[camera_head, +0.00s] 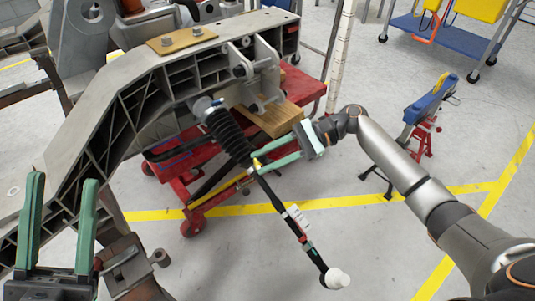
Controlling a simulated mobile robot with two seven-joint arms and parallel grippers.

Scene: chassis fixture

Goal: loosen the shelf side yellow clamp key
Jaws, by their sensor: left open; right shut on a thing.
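A small yellow clamp key (257,163) shows on the dark shaft, just below the black ribbed boot (228,133). My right gripper (255,166) reaches in from the right. Its green fingers are closed around this spot, on the yellow key as far as I can tell; the fingers and shaft partly hide it. The shaft (291,222) slants down to the right and ends in a white round tip (337,278). My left gripper (62,225) is at the lower left, open and empty, its green fingers pointing up, away from the shaft.
A large grey chassis frame (130,75) arches over the left and top. A red cart (300,88) with a wooden block (271,118) stands beneath it. A blue shelf cart (440,38) and a blue-and-red stand (428,107) are at the right.

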